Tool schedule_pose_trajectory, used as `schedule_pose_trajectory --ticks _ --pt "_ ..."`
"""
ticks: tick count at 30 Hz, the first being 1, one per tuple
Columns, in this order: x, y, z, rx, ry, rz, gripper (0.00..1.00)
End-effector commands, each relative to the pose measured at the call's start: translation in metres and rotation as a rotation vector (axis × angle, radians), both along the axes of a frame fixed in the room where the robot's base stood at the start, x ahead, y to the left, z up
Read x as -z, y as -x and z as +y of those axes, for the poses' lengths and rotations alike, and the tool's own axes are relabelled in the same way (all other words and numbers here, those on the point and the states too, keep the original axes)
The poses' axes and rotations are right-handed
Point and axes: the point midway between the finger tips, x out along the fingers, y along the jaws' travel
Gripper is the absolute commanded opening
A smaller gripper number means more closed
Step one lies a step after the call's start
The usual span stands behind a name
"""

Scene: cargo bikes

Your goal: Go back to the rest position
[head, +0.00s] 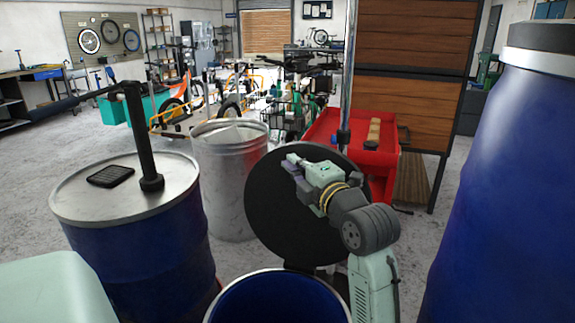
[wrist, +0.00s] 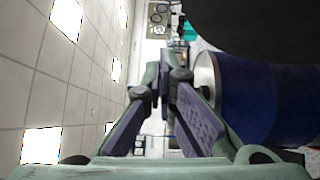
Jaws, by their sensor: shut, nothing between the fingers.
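My gripper (head: 295,160) is at the end of my raised arm, in front of a round black disc (head: 272,228) in the head view. The disc stands upright behind it, above an open blue drum (head: 280,300). In the wrist view, my gripper (wrist: 166,75) shows its purple-padded fingers with nothing between them. The wrist picture is turned sideways, with the ceiling on the left and a blue drum (wrist: 265,100) on the right. The gripper appears clear of the drums; whether it touches the disc cannot be told.
A closed blue drum (head: 150,240) with a black pump (head: 140,130) stands at left. A metal bin (head: 228,185) and a red cart (head: 350,150) are behind. A large blue barrel (head: 515,180) is close on the right. Cargo bikes (head: 230,105) stand farther back. Open floor shows at far left.

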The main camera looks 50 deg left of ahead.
Motion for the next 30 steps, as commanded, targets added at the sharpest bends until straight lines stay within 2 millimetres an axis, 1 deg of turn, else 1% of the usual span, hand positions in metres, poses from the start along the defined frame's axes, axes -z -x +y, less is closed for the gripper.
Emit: schedule_pose_trajectory --ticks 1,3,7,12,17,20,23,25,26,28,29,30 --pt "0.000 0.002 -0.011 0.002 -0.003 -0.004 0.00" --pt "-0.001 0.006 -0.022 0.003 -0.002 -0.004 0.00" --pt "-0.004 0.009 -0.036 0.002 -0.002 -0.001 0.00" --pt "-0.006 0.012 -0.042 -0.001 -0.001 0.000 0.00" --pt "-0.006 0.012 -0.042 -0.001 -0.001 0.000 0.00" --pt "-0.012 0.017 -0.039 -0.004 -0.033 0.017 0.00" --pt "-0.034 0.034 -0.031 -0.020 -0.157 0.087 0.00" --pt "-0.060 0.056 -0.027 -0.055 -0.305 0.169 0.00" --pt "-0.073 0.068 -0.026 -0.082 -0.379 0.212 0.00" --pt "-0.105 0.101 -0.031 -0.172 -0.564 0.319 0.00" --pt "-0.119 0.116 -0.035 -0.221 -0.642 0.366 0.00" --pt "-0.136 0.136 -0.043 -0.296 -0.740 0.425 0.00"
